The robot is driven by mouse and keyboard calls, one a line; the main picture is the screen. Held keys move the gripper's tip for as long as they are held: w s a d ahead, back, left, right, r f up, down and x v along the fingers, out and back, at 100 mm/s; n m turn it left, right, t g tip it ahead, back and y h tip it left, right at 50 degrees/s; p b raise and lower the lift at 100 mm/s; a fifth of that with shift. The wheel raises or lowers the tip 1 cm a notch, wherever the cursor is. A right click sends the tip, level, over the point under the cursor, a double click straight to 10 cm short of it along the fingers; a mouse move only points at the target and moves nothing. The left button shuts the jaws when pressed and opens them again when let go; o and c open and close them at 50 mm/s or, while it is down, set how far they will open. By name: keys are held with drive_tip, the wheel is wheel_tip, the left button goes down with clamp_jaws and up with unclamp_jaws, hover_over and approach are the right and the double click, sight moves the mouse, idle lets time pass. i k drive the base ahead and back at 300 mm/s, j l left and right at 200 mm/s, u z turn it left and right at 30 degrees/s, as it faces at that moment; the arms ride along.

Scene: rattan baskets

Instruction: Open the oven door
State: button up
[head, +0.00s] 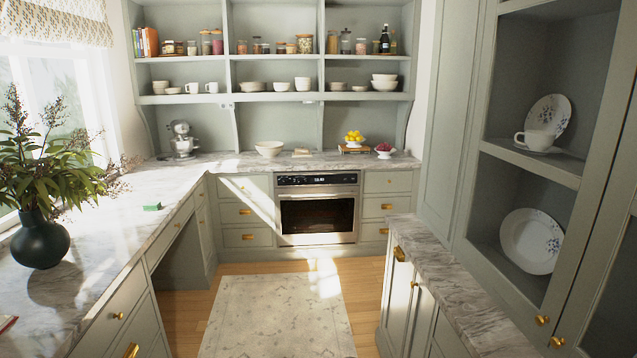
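The oven (317,209) is built into the lower cabinets at the far end of the room, under the marble counter. It has a steel frame, a dark control panel (317,180) on top and a dark glass door (317,216). The door looks shut. A handle bar (317,195) runs across the top of the door. My gripper is not in view, and no part of my arm shows.
A pale rug (277,315) lies on the wooden floor leading to the oven. A left counter (95,250) holds a dark plant vase (40,240). A marble-topped cabinet (440,275) juts in at the right. The aisle between them is clear.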

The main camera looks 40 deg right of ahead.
sight(345, 194)
drive_tip(key=i+l+z, duration=0.75)
drive_tip(key=i, duration=0.6)
drive_tip(key=i+z, duration=0.4)
drive_tip(key=i, duration=0.55)
drive_tip(key=i+l, duration=0.1)
drive_tip(key=i, duration=1.6)
drive_tip(key=i+u, duration=0.1)
drive_tip(key=i, duration=1.55)
drive_tip(key=l, duration=0.1)
